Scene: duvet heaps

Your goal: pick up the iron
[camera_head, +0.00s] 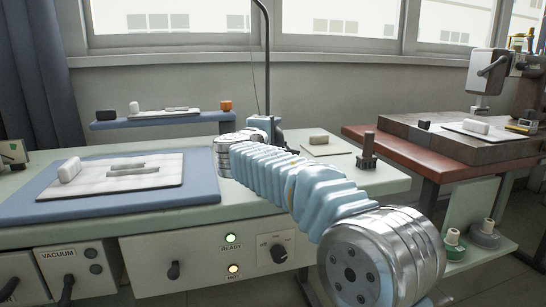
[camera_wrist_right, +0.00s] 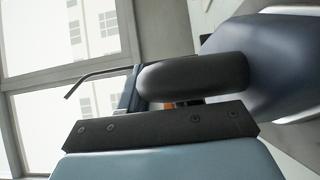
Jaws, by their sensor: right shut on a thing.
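My right arm reaches from the lower right across the green-topped bench in the head view. My right gripper (camera_head: 264,130) is small and partly hidden at the far end of the arm, near the foot of a dark upright pole. In the right wrist view, a dark rounded bar, which looks like the handle of the iron (camera_wrist_right: 195,77), lies against a dark bolted gripper part. The gripper is shut on it. The iron's body cannot be made out clearly in the head view. My left gripper is not in view.
A blue pad (camera_head: 200,192) carries a white board (camera_head: 60,190) on the bench's left. A blue shelf (camera_head: 100,126) with an orange block (camera_head: 226,105) stands behind. A reddish-brown table (camera_head: 450,172) with a machine stands right. A dark knob (camera_head: 367,150) rises near the bench's right end.

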